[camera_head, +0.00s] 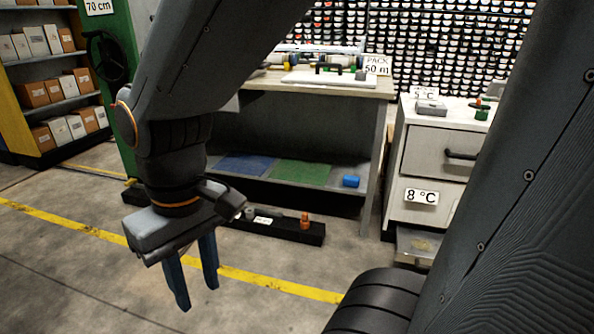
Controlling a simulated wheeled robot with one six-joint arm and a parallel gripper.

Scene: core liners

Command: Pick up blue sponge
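A small blue block that looks like the blue sponge (351,181) lies on the low shelf (331,185) of the workbench, near the shelf's right end. It is right of a green mat (302,173). My gripper (197,300) hangs in front of the bench, to the left and nearer the camera, pointing down. Its two fingers are apart with nothing between them. It is well away from the blue block.
A blue mat (246,167) lies left of the green one. The benchtop (280,83) forms a roof over the shelf. A black strip (270,226) with small items lies on the floor before it. A drawer cabinet (440,165) stands right.

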